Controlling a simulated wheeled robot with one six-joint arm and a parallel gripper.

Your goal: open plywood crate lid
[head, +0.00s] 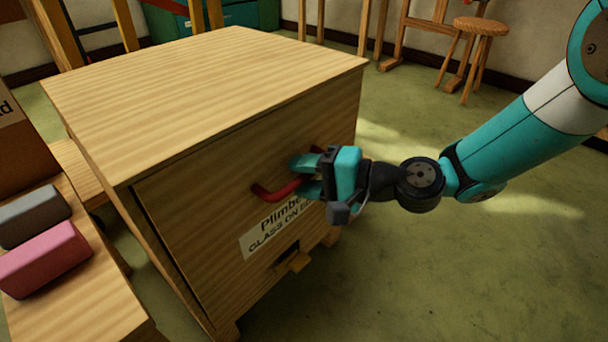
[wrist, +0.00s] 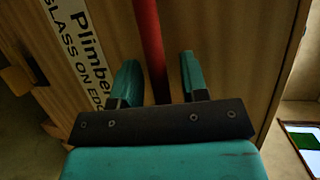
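The plywood crate (head: 200,90) stands in the middle of the head view. Its front panel (head: 200,215) carries a red handle (head: 272,192) and a white label (head: 275,228) reading in part "GLASS ON". A dark line runs along the panel's left edge. My gripper (head: 304,176) is at the handle's right part, which it partly hides. In the wrist view the red handle (wrist: 150,40) runs between my two teal fingers, with a visible space on each side. The gripper is open around the handle.
A bench at left holds a grey block (head: 33,215) and a pink block (head: 45,258). A stool (head: 478,30) stands at the back right. The green floor right of the crate is clear.

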